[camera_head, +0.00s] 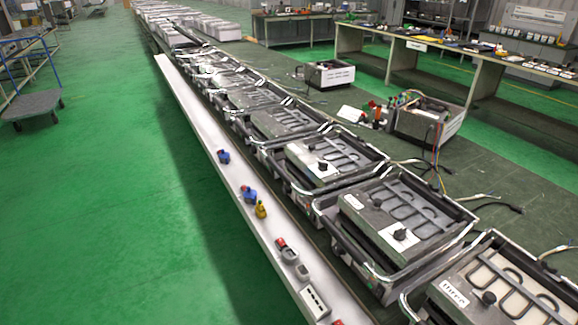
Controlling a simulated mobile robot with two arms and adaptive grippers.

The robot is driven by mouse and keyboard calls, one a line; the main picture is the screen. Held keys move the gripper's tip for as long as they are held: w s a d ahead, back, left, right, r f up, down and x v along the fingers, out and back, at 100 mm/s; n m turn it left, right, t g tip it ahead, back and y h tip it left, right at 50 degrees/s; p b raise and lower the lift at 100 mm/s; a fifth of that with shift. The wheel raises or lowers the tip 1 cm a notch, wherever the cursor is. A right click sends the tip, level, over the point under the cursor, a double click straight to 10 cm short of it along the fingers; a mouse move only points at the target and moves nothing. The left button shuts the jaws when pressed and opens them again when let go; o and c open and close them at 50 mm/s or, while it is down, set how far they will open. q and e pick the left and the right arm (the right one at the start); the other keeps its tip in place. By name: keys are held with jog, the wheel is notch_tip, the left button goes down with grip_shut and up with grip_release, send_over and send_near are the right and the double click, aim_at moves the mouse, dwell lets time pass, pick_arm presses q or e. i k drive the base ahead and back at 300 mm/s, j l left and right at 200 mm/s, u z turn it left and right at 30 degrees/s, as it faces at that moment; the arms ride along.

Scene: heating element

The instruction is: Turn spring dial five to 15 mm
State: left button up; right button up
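Several heating units with silver tube frames stand in a row from the lower right to the far left. The nearest unit has a black dial (488,298) and a white label (455,293) that seems to read "Three". The unit behind it has a black dial (400,235) on its grey plate and a small label (353,201) too small to read. A further unit shows another black dial (323,166). I cannot tell which dial is number five, and no scale is readable. Neither of my grippers is in view.
A long white ledge (215,185) runs along the row's left side, bearing a yellow part (261,210), blue parts (249,194) and a grey button box (314,303). A cart (33,103) stands far left. Benches (470,62) stand back right.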

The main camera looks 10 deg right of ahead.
aim_at(323, 166)
jog(key=z, duration=1.05)
jog(key=i+j+z, duration=0.1)
jog(key=j+z, duration=1.35)
jog(key=k+j, duration=0.05)
jog(key=j, duration=0.05)
